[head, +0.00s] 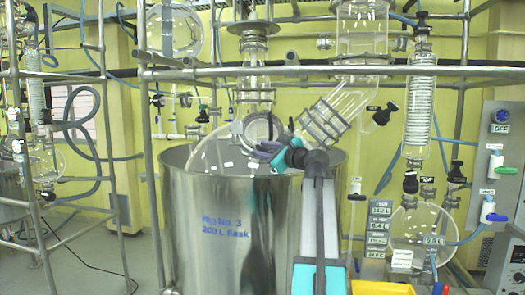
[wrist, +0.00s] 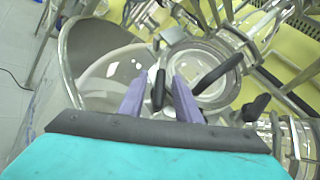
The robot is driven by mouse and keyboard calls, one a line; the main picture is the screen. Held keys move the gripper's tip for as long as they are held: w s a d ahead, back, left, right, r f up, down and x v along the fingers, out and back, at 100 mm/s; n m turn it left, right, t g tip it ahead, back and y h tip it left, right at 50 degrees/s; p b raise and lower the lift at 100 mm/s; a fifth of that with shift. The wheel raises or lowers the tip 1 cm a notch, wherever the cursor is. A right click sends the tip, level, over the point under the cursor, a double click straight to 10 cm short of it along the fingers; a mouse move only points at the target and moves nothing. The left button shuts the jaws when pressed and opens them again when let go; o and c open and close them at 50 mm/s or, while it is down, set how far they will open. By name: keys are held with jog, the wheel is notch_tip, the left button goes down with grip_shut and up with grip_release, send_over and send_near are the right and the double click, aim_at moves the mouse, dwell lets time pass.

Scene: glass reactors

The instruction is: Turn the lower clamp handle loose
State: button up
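My gripper (wrist: 158,82) has two purple fingers standing apart, with a slim black clamp handle (wrist: 158,91) between them. Gaps seem to show on both sides of this handle; contact cannot be judged. A longer black handle (wrist: 219,71) slants up to the right, beyond the right finger. Both handles lie by a round glass port (wrist: 205,75) on the large glass flask (wrist: 105,78). In the head view, my gripper (head: 268,150) is in front of the flask's port (head: 262,127), and my wrist hides the handles there.
A steel vessel (head: 228,235) surrounds the flask, its rim close to my arm. An angled glass pipe (head: 335,107) with metal flanges rises to the right. A horizontal rack bar (head: 400,71) crosses above. A coil condenser (head: 418,100) and a receiver flask (head: 418,225) stand at right.

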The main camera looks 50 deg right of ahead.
grip_shut()
jog(key=shift+n+y, duration=0.5)
jog(key=shift+d+r+n+g+y+p, duration=0.15)
jog(key=shift+n+g+y+p, duration=0.35)
jog(key=shift+n+y, duration=0.35)
jog(key=n+g+y+p, duration=0.1)
jog(key=n+g+y, duration=0.1)
jog(key=n, duration=0.1)
jog(key=shift+n, duration=0.35)
jog(key=n+g+y+p, duration=0.1)
jog(key=n+g, duration=0.1)
jog(key=shift+n+p, duration=0.3)
jog(key=shift+p, duration=0.05)
jog(key=shift+n+g+y, duration=0.25)
jog(key=shift+n+g, duration=0.15)
jog(key=shift+f, duration=0.25)
